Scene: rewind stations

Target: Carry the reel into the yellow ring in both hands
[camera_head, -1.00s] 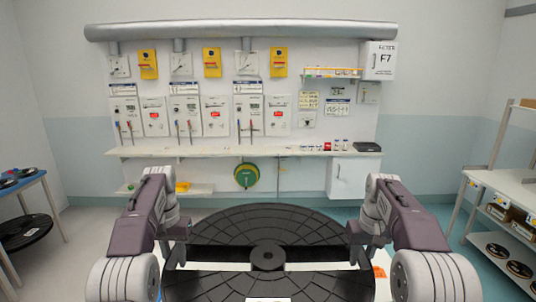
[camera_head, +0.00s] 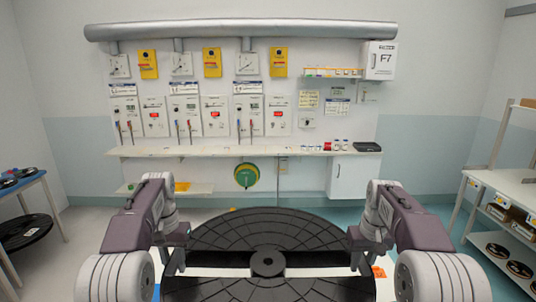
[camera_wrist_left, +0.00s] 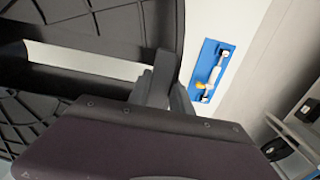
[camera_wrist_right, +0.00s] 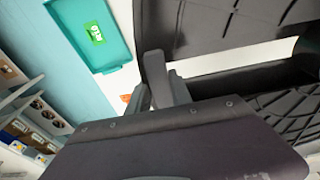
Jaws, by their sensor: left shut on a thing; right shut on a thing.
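The large black reel (camera_head: 267,225) lies flat and level in front of me in the head view, its near edge cut off. My left gripper (camera_head: 178,258) is shut on its left rim; in the left wrist view the fingers (camera_wrist_left: 165,88) close on the rim. My right gripper (camera_head: 358,250) is shut on its right rim, and its fingers also show in the right wrist view (camera_wrist_right: 158,85). A small yellow patch (camera_head: 232,210) shows just past the reel's far edge; I cannot tell if it is the yellow ring. The reel hides the floor beneath it.
A long wall bench (camera_head: 245,151) spans the back. A blue table (camera_head: 28,183) stands at the left, a white shelf rack (camera_head: 500,215) at the right. A blue tray with a tool (camera_wrist_left: 212,72) and a teal panel (camera_wrist_right: 92,35) show in the wrist views.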

